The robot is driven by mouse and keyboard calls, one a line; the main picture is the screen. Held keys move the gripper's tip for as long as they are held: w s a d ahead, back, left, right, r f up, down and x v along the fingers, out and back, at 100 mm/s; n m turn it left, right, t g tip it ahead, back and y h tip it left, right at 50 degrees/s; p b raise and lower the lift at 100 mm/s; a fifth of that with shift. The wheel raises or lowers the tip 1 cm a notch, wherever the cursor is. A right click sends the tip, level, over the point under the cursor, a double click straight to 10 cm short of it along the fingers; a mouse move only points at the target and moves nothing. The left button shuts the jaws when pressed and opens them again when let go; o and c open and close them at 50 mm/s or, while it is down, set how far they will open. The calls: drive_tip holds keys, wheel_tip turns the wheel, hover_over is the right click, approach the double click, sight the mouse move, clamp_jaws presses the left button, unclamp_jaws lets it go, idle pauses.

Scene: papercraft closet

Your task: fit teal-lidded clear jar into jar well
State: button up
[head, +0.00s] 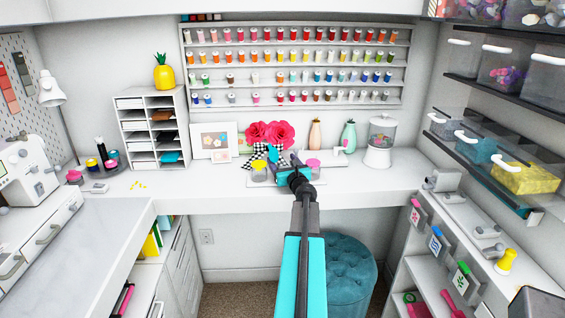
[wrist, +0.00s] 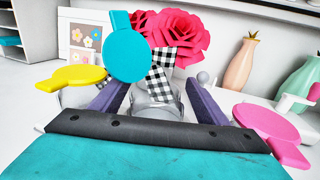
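In the head view the teal lid (head: 274,153) shows just beyond my gripper (head: 293,168). A clear jar body (wrist: 158,103) sits below and right of the lid in the wrist view, between the fingers of my gripper (wrist: 158,92). The fingers are apart, one on each side of the jar; whether they touch it is unclear. A yellow-lidded jar (wrist: 75,78) is to the left and a pink-lidded one (wrist: 272,135) to the right. The jar well is not clearly visible.
Red paper roses (head: 270,134) with a checkered ribbon stand right behind the jars. A framed flower picture (head: 214,140) is to the left. Peach (head: 315,134) and green (head: 348,137) vases and a dispenser (head: 380,142) stand to the right. The counter left of the jars is mostly clear.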

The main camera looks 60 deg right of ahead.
drive_tip(key=shift+s+a, duration=0.1)
idle(0.3)
drive_tip(key=shift+b+v, duration=1.45)
drive_tip(key=shift+v, duration=5.35)
